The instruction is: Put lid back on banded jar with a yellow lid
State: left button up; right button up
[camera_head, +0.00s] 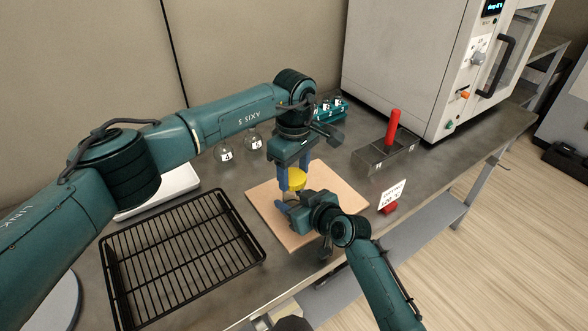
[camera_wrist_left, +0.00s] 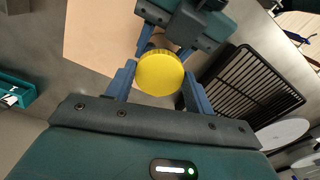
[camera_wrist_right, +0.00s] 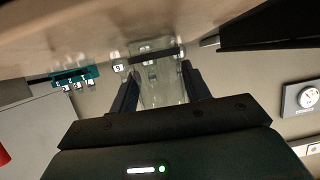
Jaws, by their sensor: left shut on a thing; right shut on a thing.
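A yellow lid (camera_head: 297,179) is between the fingers of my left gripper (camera_head: 296,176), which points down and is shut on it. The round ribbed top of the lid also shows in the left wrist view (camera_wrist_left: 160,73). The banded jar (camera_wrist_right: 158,82) is clear, with a dark band, and stands between the fingers of my right gripper (camera_wrist_right: 160,88), which is shut on it from the side. In the head view the lid is right above my right gripper (camera_head: 290,204), and the jar is mostly hidden. I cannot tell whether the lid touches the jar's rim.
A tan board (camera_head: 262,205) lies under both grippers. A black wire rack (camera_head: 180,255) is to the left. Two labelled flasks (camera_head: 238,148) and a teal rack (camera_head: 330,110) stand behind. A metal block with a red rod (camera_head: 392,128) and a sign (camera_head: 393,194) are to the right.

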aim_at(293, 200)
pick_arm(q)
jog(key=shift+f, duration=0.8)
jog(key=shift+f, duration=0.6)
jog(key=m, duration=0.4)
jog(key=shift+m, duration=0.3)
jog(key=m, duration=0.5)
jog(key=shift+a, duration=0.1)
jog(key=o, duration=0.9)
jog(key=shift+o, duration=0.2)
jog(key=shift+r, duration=0.1)
